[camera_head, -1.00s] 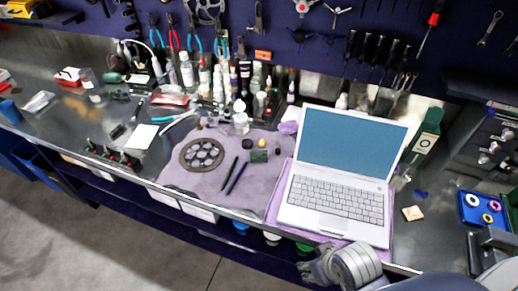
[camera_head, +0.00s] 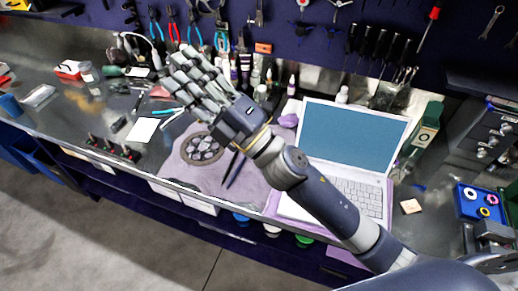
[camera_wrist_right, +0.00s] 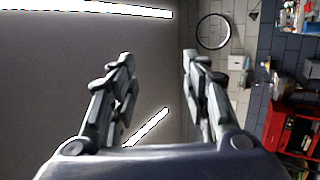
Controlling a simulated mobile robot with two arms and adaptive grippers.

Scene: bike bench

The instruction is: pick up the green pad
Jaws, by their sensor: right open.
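The green pad does not show now; my right arm covers the part of the mauve mat (camera_head: 252,190) where a small dark green piece lay earlier. My right gripper (camera_head: 184,68) is raised over the bench, in front of the bottles, with its fingers pointing to the upper left. It is open and empty. In the right wrist view the two fingers (camera_wrist_right: 157,62) stand apart with only the far wall and ceiling lights between them. My left gripper is not in view.
A laptop (camera_head: 352,138) stands on the bench, partly behind my right arm. A chainring (camera_head: 203,148) and dark pens (camera_head: 234,170) lie on the mat. A blue tray (camera_head: 482,205) is at the right. Tools hang on the back panel.

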